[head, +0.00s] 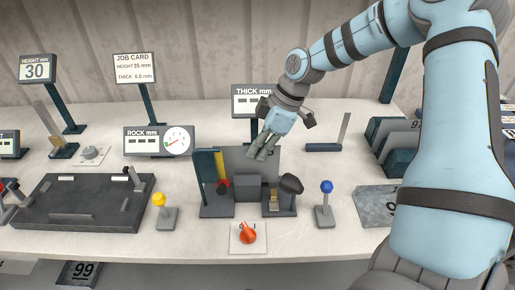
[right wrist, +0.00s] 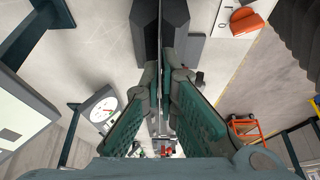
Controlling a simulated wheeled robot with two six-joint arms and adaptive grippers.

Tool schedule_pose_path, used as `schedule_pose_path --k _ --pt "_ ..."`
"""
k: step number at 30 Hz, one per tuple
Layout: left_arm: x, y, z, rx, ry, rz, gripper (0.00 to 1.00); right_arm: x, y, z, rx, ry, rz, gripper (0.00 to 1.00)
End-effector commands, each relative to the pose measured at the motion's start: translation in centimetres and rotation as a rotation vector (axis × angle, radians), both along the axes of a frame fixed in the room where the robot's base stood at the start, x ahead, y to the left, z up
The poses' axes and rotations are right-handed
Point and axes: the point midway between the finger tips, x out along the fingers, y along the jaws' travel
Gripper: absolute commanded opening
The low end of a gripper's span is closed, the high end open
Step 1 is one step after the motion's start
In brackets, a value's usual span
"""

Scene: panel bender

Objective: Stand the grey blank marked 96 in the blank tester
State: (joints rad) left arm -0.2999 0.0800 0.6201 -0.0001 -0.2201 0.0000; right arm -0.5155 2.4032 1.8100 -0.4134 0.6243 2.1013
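The blank tester (head: 219,207) stands at the middle of the bench, with a dark block between its two sides. A thin grey blank (head: 236,158) stands upright behind that block; I cannot read a number on it. In the right wrist view the blank (right wrist: 159,45) is edge-on between my fingers. My right gripper (head: 262,152) is above the tester at the blank's top edge, its fingertips closed against both faces of the blank. It also shows in the right wrist view (right wrist: 161,80). My left gripper is not in view.
A blue-knobbed post (head: 325,210) and a yellow-knobbed post (head: 165,212) flank the tester. An orange knob (head: 248,233) is in front. At right are a rack of plates (head: 383,140) and a flat grey plate (head: 373,203), its number partly hidden by my arm. A dark fixture (head: 85,205) lies left.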

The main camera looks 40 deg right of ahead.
Motion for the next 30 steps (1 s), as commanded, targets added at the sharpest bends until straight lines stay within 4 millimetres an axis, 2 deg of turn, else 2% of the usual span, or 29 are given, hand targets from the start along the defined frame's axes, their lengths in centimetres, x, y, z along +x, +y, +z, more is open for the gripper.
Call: schedule_pose_path --k 10,30 --pt "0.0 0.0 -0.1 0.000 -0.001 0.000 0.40 0.0 0.0 -0.1 0.000 0.000 -0.001 0.00" --pt "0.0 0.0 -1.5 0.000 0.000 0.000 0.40 0.0 0.0 -1.5 0.000 0.000 0.000 0.00"
